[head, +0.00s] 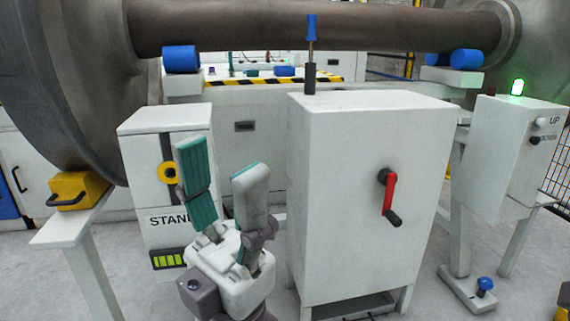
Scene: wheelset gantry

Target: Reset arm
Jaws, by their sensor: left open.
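My left gripper (224,190) stands up in the lower middle of the head view, with its two teal-padded fingers spread apart and nothing between them. It is in front of the white cabinet marked STAND (137,160) and left of a taller white cabinet (340,190). The left gripper hides part of the STAND cabinet's front and its lettering. My right gripper is not in view.
The tall cabinet carries a red crank handle (390,195) and a blue-tipped lever (311,40). A wheelset axle (320,25) spans the back. A control box (515,145) with a lit green lamp (518,87) stands at right. A yellow block (77,188) sits at left.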

